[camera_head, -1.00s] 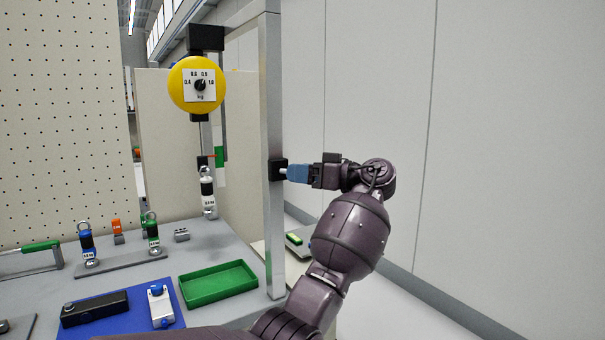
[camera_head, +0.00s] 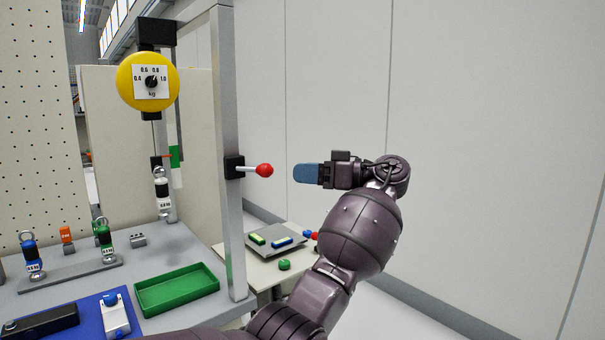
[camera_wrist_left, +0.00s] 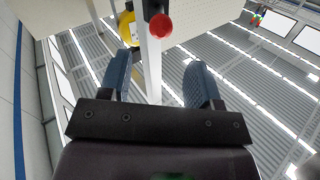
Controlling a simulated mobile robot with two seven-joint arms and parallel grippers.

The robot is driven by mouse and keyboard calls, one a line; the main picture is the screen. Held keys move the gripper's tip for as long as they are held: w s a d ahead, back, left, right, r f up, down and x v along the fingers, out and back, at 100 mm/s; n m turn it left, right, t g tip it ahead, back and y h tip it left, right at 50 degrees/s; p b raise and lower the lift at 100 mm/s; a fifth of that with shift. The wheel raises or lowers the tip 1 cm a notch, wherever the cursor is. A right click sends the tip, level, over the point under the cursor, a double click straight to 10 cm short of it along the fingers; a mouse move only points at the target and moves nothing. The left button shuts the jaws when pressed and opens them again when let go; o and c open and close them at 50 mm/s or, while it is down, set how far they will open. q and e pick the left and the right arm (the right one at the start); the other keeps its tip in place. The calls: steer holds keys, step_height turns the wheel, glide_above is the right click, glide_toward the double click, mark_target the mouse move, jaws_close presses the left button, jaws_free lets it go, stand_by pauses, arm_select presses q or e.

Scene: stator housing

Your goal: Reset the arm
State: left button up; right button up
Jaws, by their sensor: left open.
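My left gripper (camera_head: 306,173) is to the right of a metal post and points left at a lever with a red knob (camera_head: 264,170). A clear gap lies between the fingertips and the knob. In the left wrist view the two blue fingers of my left gripper (camera_wrist_left: 160,80) are apart with nothing between them, and the red knob (camera_wrist_left: 161,25) shows beyond them. The lever sticks out from a black block (camera_head: 234,167) on the post. My right gripper is not in view.
The metal post (camera_head: 230,130) carries a yellow dial gauge (camera_head: 148,82) with a white weight (camera_head: 163,190) hanging below. A green tray (camera_head: 177,289), a blue mat (camera_head: 72,325) and several small weights are on the grey bench. A low side table (camera_head: 262,268) holds small parts. Free floor lies at right.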

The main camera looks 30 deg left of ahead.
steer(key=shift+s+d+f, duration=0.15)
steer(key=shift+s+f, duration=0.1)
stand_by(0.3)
arm_select(q)
steer(key=w+d+m+t+h, duration=0.45)
steer(key=w+m+t, duration=0.55)
steer(key=m+t, duration=0.65)
steer(key=s+d+f+m+t+h+p, duration=0.1)
steer(key=s+d+f+m+t+h, duration=0.2)
steer(key=f+h, duration=0.45)
steer(key=s+f+m+t+h+p, duration=0.1)
steer(key=s+f+m+t+h, duration=0.3)
steer(key=f, duration=0.6)
steer(key=s+a+f+n+g+p, duration=0.1)
steer(key=s+a+f+g, duration=0.1)
steer(key=s+f, duration=0.8)
steer(key=s+a+f+n+g+h, duration=0.1)
steer(key=s+a+f+n+g, duration=0.1)
steer(key=s+f, duration=0.8)
steer(key=s+a+f+n+g+p, duration=0.1)
steer(key=s+f+g, duration=0.3)
steer(key=s+f, duration=0.6)
steer(key=s+a, duration=0.1)
steer(key=s, duration=1.3)
steer(key=shift+s+a+f+g+h+p, duration=0.2)
steer(key=shift+s+f+g+h+p, duration=0.1)
steer(key=shift+s+f+g, duration=0.1)
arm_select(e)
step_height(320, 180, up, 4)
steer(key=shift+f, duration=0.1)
